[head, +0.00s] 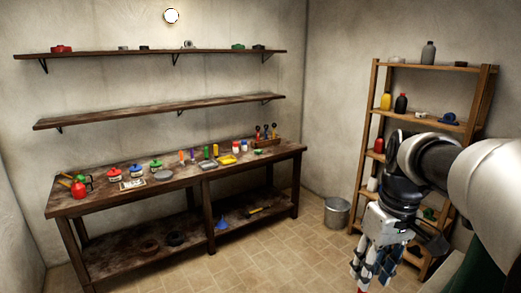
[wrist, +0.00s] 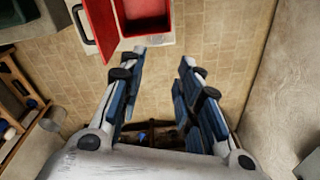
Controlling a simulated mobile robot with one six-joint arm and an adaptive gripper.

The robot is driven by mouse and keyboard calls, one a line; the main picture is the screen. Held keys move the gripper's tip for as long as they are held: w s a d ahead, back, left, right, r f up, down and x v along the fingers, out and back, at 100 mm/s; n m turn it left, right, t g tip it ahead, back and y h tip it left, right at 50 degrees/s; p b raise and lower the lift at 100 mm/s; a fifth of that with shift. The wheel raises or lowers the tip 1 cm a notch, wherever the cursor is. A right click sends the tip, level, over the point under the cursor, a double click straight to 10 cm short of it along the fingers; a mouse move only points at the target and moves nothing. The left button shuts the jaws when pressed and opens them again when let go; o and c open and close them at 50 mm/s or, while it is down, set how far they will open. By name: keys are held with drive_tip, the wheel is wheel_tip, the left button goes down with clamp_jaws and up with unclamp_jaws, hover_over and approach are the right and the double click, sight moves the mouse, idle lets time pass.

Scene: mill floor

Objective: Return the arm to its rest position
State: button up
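My arm reaches in from the right side of the head view. My gripper (head: 367,276) hangs pointing down in front of the wooden shelf unit, its lower end near the bottom edge of the picture. In the wrist view my gripper (wrist: 163,61) has its two blue-padded fingers spread apart, with tiled floor showing between the tips. It holds nothing. An open red box (wrist: 142,17) lies past the fingertips at the top of the wrist view, apart from them.
The wooden shelf unit (head: 486,88) stands close behind my arm. A metal bucket (head: 337,212) sits on the floor left of it. A workbench (head: 190,180) with several small objects stands along the back wall. The tiled floor (head: 270,250) between is clear.

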drive_tip(key=s+a+f+m+t+b, duration=0.1)
drive_tip(key=s+a+f+t, duration=0.1)
drive_tip(key=s, duration=0.7)
drive_tip(key=s+a+f+m+t+b, duration=0.1)
drive_tip(key=s+a+f+t+b, duration=0.1)
drive_tip(key=s+a+f, duration=0.3)
drive_tip(key=s, duration=0.4)
drive_tip(key=shift+s+a+f+m+h, duration=0.2)
drive_tip(key=shift+s+a+m+h, duration=0.05)
drive_tip(key=shift+a+m+h, duration=0.15)
drive_tip(key=shift+a, duration=0.1)
